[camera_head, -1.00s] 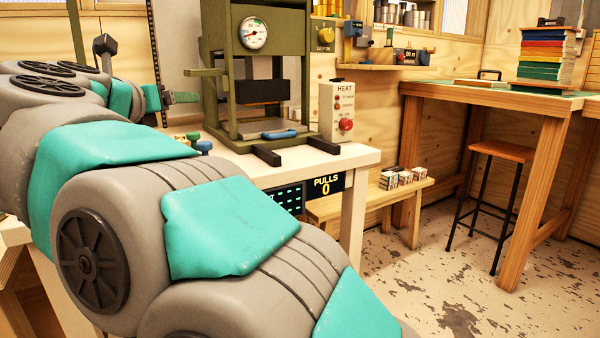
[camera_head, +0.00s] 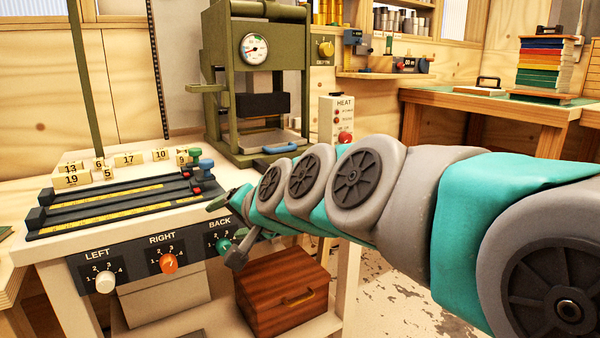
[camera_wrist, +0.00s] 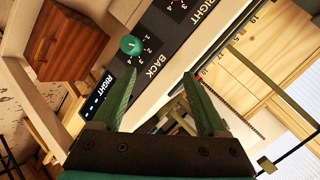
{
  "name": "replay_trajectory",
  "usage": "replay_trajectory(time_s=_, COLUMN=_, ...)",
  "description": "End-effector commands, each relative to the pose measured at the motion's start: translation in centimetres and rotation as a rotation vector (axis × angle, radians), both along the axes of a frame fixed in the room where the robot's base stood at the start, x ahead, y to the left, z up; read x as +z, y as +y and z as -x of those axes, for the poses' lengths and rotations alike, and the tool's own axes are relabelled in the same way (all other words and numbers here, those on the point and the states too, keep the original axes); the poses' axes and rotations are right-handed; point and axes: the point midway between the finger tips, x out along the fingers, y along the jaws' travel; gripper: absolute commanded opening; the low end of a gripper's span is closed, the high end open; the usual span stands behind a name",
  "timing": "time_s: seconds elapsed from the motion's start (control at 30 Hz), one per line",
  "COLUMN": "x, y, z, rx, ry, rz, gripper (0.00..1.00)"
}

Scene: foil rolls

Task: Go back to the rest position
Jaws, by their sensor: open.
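My gripper (camera_head: 232,196) is at the front edge of the white workbench (camera_head: 200,228) in the head view, close to the BACK knob, with my arm reaching in from the right. In the wrist view my gripper (camera_wrist: 158,95) has its two dark green fingers apart, with nothing between them. The green BACK knob (camera_wrist: 131,45) shows beyond the left finger, apart from it. In the head view this knob (camera_head: 223,246) is just below my gripper. No object is held.
The panel has a white LEFT knob (camera_head: 105,282) and an orange RIGHT knob (camera_head: 168,263). Numbered blocks (camera_head: 128,159) stand behind dark rails on the bench. A green press (camera_head: 258,80) stands behind. A wooden box (camera_head: 282,291) is below.

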Motion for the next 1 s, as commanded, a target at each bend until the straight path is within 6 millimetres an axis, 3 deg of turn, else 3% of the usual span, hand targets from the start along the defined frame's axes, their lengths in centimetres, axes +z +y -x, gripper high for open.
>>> replay_trajectory(time_s=0.03, x=-2.1, y=-2.2, z=1.3, rx=0.017, ry=0.033, rz=0.08, gripper=0.75)
replay_trajectory(time_s=0.2, x=-9.9, y=-8.9, z=7.1, rx=0.111, ry=0.191, rz=0.341, gripper=0.75)
replay_trajectory(time_s=0.37, x=-15.6, y=-15.6, z=13.8, rx=0.192, ry=0.37, rz=0.54, gripper=0.75)
replay_trajectory(time_s=0.5, x=-19.1, y=-21.1, z=20.4, rx=0.262, ry=0.546, rz=0.671, gripper=0.75)
replay_trajectory(time_s=0.6, x=-20.5, y=-24.0, z=24.6, rx=0.305, ry=0.656, rz=0.733, gripper=0.75)
replay_trajectory(time_s=0.73, x=-21.5, y=-26.4, z=28.6, rx=0.345, ry=0.76, rz=0.777, gripper=0.75)
replay_trajectory(time_s=1.0, x=-21.6, y=-26.7, z=29.1, rx=0.351, ry=0.774, rz=0.781, gripper=0.75)
